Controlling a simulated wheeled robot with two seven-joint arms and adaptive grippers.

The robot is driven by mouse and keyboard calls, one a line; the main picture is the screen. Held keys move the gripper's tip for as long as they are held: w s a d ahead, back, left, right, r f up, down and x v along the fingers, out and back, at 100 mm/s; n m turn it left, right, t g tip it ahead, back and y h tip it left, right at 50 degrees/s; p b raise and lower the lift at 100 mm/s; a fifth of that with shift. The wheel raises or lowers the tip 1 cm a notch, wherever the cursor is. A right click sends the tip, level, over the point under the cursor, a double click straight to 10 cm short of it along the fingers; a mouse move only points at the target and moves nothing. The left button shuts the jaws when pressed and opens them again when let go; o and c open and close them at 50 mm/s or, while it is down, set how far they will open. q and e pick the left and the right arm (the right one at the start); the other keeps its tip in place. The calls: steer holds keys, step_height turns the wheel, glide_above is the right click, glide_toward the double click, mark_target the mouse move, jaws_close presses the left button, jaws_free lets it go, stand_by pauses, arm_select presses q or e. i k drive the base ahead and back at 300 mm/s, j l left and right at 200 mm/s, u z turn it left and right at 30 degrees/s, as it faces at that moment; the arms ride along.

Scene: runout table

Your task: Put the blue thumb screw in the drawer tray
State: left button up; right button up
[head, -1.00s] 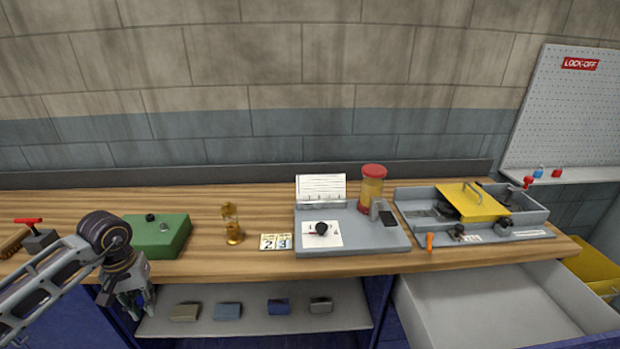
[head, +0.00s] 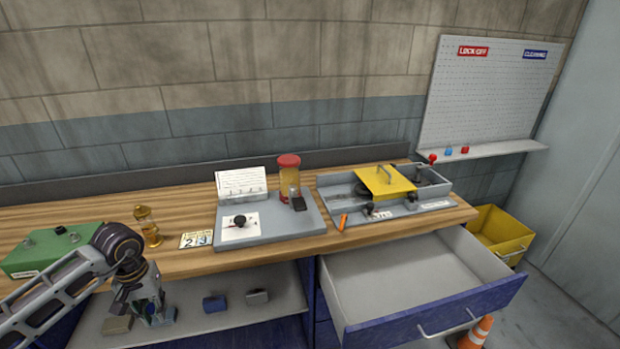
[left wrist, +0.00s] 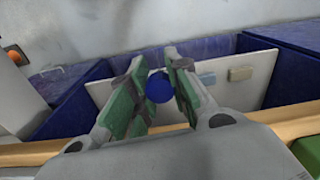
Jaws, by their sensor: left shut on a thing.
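The blue thumb screw (left wrist: 159,88) is between the fingertips of my left gripper (left wrist: 158,80) in the left wrist view; only its round blue end shows. In the head view the left gripper (head: 145,306) hangs at the lower left, in front of the table edge and over the open shelf, shut on the screw. The drawer tray (head: 400,268) is pulled out under the right part of the table. It looks empty and pale inside, with a blue front. My left gripper is well to the left of it. My right gripper is not in view.
On the table (head: 190,258) are a green box (head: 50,248), a brass piece (head: 149,228), a grey plate (head: 280,222) with a red-lidded jar (head: 289,178), and a grey tray with a yellow cover (head: 385,181). An orange cone (head: 478,332) and a yellow bin (head: 497,230) stand right.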

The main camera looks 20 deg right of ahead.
mark_target(416, 289)
steer(key=l+z, duration=0.25)
steer(key=l, duration=0.15)
steer(key=l+z, duration=0.3)
steer(key=i+l+z, duration=0.2)
steer(key=l+z, duration=0.2)
steer(key=i+l+z, duration=0.35)
steer(key=k+l, duration=0.1)
steer(key=l, duration=0.05)
